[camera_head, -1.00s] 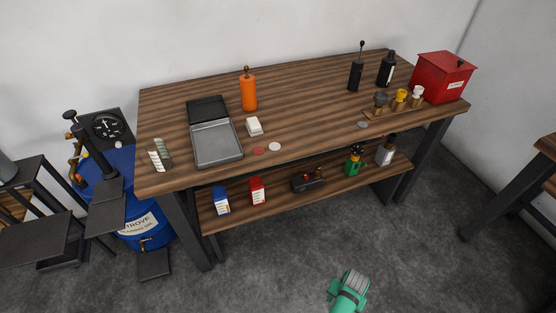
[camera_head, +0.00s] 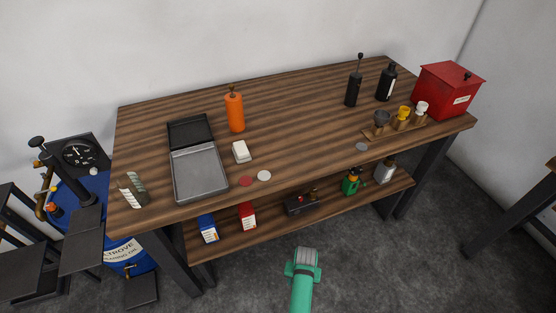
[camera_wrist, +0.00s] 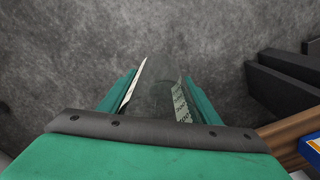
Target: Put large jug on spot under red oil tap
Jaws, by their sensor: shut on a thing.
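My gripper (camera_wrist: 152,105) has its green fingers set apart, shut on a clear, see-through vessel with printed measuring strips (camera_wrist: 181,102), which I take to be the large jug. The grey floor shows through it, so its outline is faint. In the head view my green arm (camera_head: 304,275) is in front of the table at the bottom, and the jug cannot be made out there. No red oil tap is recognisable in either view. A blue oil drum (camera_head: 120,252) with a small tap low on its front stands at the left.
The wooden table (camera_head: 300,110) has a lower shelf (camera_head: 270,232). On top are a clear vessel with strips (camera_head: 132,190), a grey open case (camera_head: 198,172), an orange bottle (camera_head: 234,112) and a red box (camera_head: 447,90). Dark stands (camera_head: 80,240) crowd the left. Floor in front is clear.

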